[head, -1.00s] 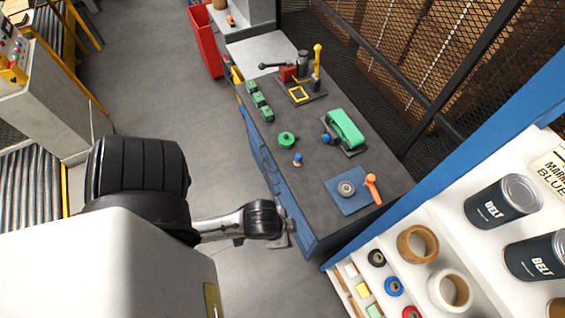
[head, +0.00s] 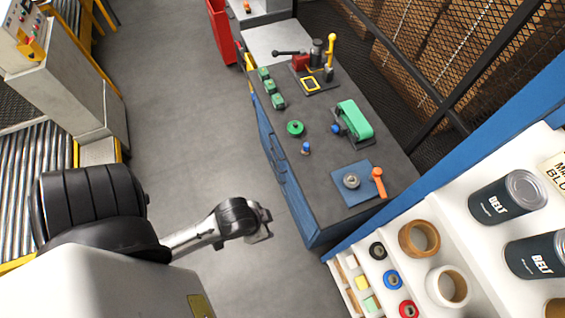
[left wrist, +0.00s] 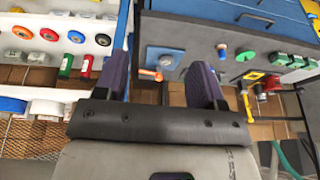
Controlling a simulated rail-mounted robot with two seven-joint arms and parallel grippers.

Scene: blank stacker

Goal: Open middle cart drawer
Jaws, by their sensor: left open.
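The blue cart (head: 310,228) with a dark top stands right of centre in the head view. Its blue drawer fronts (head: 284,178) face left and are seen at a steep angle; none visibly sticks out. In the left wrist view, blue drawer fronts (left wrist: 225,10) with dark handles (left wrist: 256,19) show at the upper right, partly cut off. My left gripper (head: 266,224) is just left of the cart's near end, apart from the drawer fronts. In the left wrist view its two fingers (left wrist: 160,78) are spread with nothing between them. My right gripper is out of view.
On the cart top are green blocks (head: 270,88), a green belt device (head: 353,121) and an orange-handled fixture (head: 378,182). A white shelf (head: 470,255) with tape rolls and cans is close on the right. Grey floor (head: 190,130) left of the cart is clear.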

